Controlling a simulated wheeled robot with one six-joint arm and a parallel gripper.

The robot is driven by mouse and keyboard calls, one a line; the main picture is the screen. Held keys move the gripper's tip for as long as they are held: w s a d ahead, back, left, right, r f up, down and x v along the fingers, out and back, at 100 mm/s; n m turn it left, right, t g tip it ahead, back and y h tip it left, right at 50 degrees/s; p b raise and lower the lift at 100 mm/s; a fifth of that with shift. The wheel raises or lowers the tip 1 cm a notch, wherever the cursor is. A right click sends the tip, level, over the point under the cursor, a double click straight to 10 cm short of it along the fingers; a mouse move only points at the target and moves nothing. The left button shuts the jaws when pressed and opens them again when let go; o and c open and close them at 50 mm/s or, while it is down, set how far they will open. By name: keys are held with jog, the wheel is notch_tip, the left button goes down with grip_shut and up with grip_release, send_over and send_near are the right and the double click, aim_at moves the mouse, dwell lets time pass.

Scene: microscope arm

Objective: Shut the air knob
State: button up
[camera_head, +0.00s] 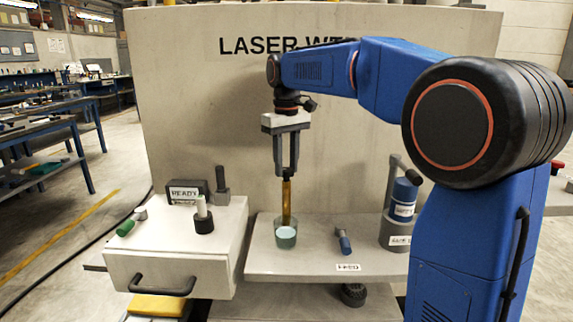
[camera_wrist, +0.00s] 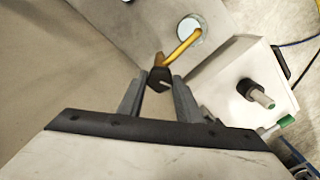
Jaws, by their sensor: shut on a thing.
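My gripper (camera_head: 287,172) is shut on the dark top of a yellow rod (camera_head: 287,200). The rod hangs roughly upright, its lower end in a small glass cup (camera_head: 286,235) with pale blue content. In the wrist view the fingers (camera_wrist: 160,82) close around the rod's black head, and the yellow shaft (camera_wrist: 182,46) runs to the cup (camera_wrist: 191,27). No part is legibly marked as the air knob. Candidates are a dark ribbed knob (camera_head: 354,294) under the shelf, a blue-handled lever (camera_head: 342,240) and a green-handled lever (camera_head: 127,227). My gripper is apart from all of them.
A white drawer box (camera_head: 155,265) with a black handle stands left. On it are a READY sign (camera_head: 183,193) and a black-based post (camera_head: 203,220). A labelled blue cylinder (camera_head: 403,200) stands right. A tall panel (camera_head: 200,120) rises behind. The shelf (camera_head: 310,265) has room around the cup.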

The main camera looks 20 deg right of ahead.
aim_at(287, 169)
jog(key=shift+m, duration=2.3)
jog(key=o, duration=1)
jog(key=shift+o, duration=0.2)
notch_tip(287, 169, up, 17)
jog(key=shift+r, duration=0.2)
